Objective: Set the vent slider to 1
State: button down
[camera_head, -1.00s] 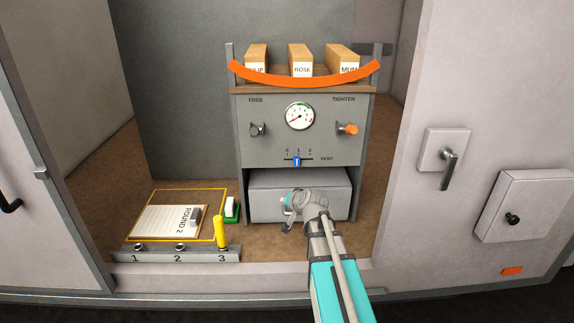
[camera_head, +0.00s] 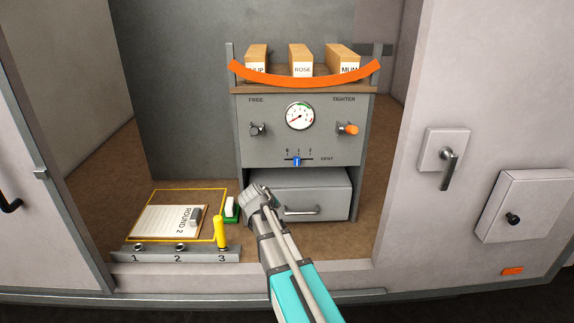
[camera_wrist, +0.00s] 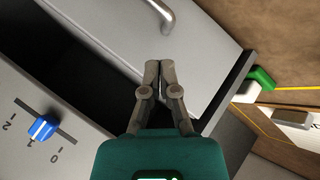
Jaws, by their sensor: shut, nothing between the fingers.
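The vent slider (camera_head: 297,161) is a blue knob on a short horizontal slot, low on the grey panel, with marks 0, 1 and 2 above it. The knob stands at about the 1 mark. In the wrist view the slider (camera_wrist: 42,128) is at the left edge, also beside the 1. My gripper (camera_wrist: 160,66) is shut and empty, its fingertips together in front of the drawer. In the head view my gripper (camera_head: 254,197) is below and left of the slider, apart from it; its fingertips are hard to make out there.
A grey drawer (camera_head: 320,205) with a bar handle (camera_head: 301,211) sits under the panel, somewhat pulled out. A gauge (camera_head: 299,116) and two knobs are above the slider. A yellow peg (camera_head: 221,232), a green-based block (camera_head: 232,208) and a clipboard (camera_head: 165,222) lie left.

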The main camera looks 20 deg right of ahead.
jog(key=w+a+r+n+h, duration=0.1)
jog(key=a+r+h, duration=0.2)
jog(key=r, duration=0.3)
jog(key=w+a+r+n+t+h, duration=0.1)
jog(key=a+r+n+h, duration=0.1)
jog(key=r+h, duration=0.4)
jog(key=shift+w+a+r, duration=0.2)
jog(key=shift+a+r, duration=0.15)
jog(key=shift+a, duration=0.45)
jog(key=shift+w+d, duration=0.1)
jog(key=shift+d, duration=0.05)
send_near(293, 160)
jog(key=w, duration=0.1)
jog(key=w+d, duration=0.1)
jog(key=w, duration=0.1)
jog(key=shift+w+d+f, duration=0.1)
jog(key=shift+w+d, duration=0.2)
jog(key=shift+d, duration=0.05)
jog(key=d, duration=0.1)
jog(key=s+d, duration=0.1)
jog(key=d, duration=0.1)
jog(key=shift+s+d, duration=0.1)
jog(key=shift+d, duration=0.55)
